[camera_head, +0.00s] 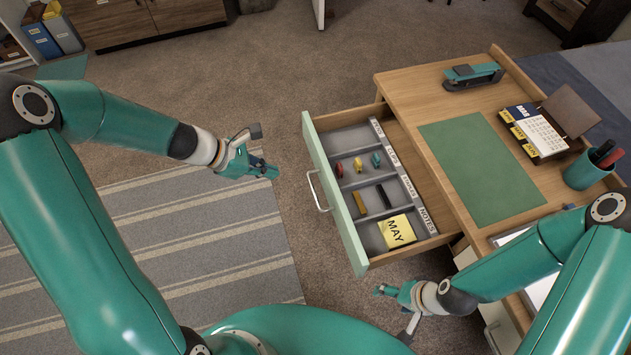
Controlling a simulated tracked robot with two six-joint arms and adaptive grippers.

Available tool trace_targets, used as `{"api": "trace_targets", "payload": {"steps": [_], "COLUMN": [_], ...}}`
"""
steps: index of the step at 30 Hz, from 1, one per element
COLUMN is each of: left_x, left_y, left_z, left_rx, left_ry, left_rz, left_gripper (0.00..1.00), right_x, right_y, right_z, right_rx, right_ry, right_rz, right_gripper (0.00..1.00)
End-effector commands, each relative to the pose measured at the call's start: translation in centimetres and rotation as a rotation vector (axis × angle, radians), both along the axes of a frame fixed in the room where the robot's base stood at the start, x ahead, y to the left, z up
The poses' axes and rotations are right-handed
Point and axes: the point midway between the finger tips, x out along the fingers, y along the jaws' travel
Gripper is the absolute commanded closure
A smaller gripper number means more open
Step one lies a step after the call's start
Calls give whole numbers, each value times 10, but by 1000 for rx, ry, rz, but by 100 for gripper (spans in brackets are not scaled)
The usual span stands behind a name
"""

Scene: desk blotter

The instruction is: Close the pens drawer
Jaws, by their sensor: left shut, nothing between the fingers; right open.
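The pens drawer (334,229) is pulled out from the left side of the wooden desk (420,112). It has a pale green front, a metal handle (317,190) and a grey divided tray inside. The tray holds small coloured items, dark and yellow sticks and a yellow MAY card (397,231). My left gripper (275,171) is shut and empty, to the left of the drawer front and apart from it. My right gripper (378,291) is below the drawer's near corner, apart from it; its fingers are small and partly hidden in this view.
On the desk top are a green blotter (482,172), a green stapler (473,76), a calendar (537,130) and a pen cup (586,172). A striped rug (190,235) lies on the floor at left. The carpet left of the drawer is clear.

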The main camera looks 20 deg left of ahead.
Motion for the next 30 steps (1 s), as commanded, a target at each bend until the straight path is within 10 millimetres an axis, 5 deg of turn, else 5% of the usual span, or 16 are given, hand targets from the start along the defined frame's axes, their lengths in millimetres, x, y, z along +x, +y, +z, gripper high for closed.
{"api": "trace_targets", "payload": {"steps": [7, 20, 30], "left_x": [17, 48, 70], "left_y": [-5, -55, -85], "left_z": [-1, -61, -60], "left_rx": [-67, -63, -61], "left_ry": [1, 1, -1], "left_rz": [74, 69, 70], "left_gripper": [100, 100, 100], "right_x": [0, 0, 0], "right_y": [0, 0, 0], "right_z": [-11, -31, -24], "right_rx": [0, 0, 0], "right_ry": [-1, -1, -1], "right_rz": [0, 0, 0], "right_gripper": [22, 22, 22]}}
